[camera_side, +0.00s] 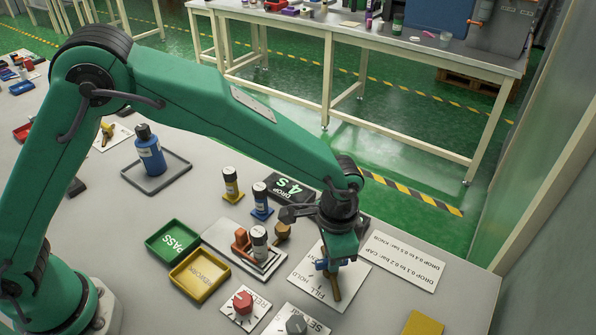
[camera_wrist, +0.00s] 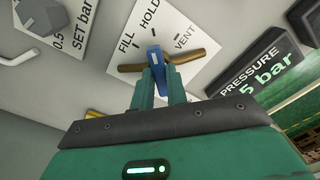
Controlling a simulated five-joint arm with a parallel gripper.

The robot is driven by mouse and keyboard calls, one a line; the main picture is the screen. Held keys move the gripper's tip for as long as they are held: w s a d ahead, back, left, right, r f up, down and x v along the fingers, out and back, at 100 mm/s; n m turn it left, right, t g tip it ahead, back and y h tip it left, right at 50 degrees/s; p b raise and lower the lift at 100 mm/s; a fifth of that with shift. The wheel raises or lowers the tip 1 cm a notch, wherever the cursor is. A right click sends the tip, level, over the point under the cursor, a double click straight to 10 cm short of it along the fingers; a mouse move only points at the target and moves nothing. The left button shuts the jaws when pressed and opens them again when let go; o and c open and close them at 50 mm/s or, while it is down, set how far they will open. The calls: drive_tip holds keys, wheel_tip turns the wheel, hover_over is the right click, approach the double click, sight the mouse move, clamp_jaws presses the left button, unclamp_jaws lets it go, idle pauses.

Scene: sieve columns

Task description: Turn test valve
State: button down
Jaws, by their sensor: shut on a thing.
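The test valve has a blue handle (camera_wrist: 154,58) and a brass body (camera_wrist: 203,56). It sits on a white plate (camera_wrist: 195,22) marked FILL, HOLD and VENT. In the wrist view the handle points roughly toward the HOLD mark. My gripper (camera_wrist: 162,76) is shut on the blue handle, with one green finger on each side. In the side view my gripper (camera_side: 335,258) comes down over the plate (camera_side: 305,284). The brass body (camera_side: 334,289) shows below it, and most of the handle is hidden.
A pressure display (camera_wrist: 262,75) stands close at the right in the wrist view; its reading is partly hidden. A red knob (camera_side: 243,301) and a grey knob (camera_side: 296,324) are nearby. A sieve column stand (camera_side: 245,251), a green PASS tray (camera_side: 172,241) and a yellow REWORK tray (camera_side: 200,275) lie left.

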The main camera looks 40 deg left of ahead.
idle(0.4)
drive_tip(key=c, duration=1.4)
unclamp_jaws()
drive_tip(key=shift+r, duration=0.1)
drive_tip(key=shift+r, duration=3.9)
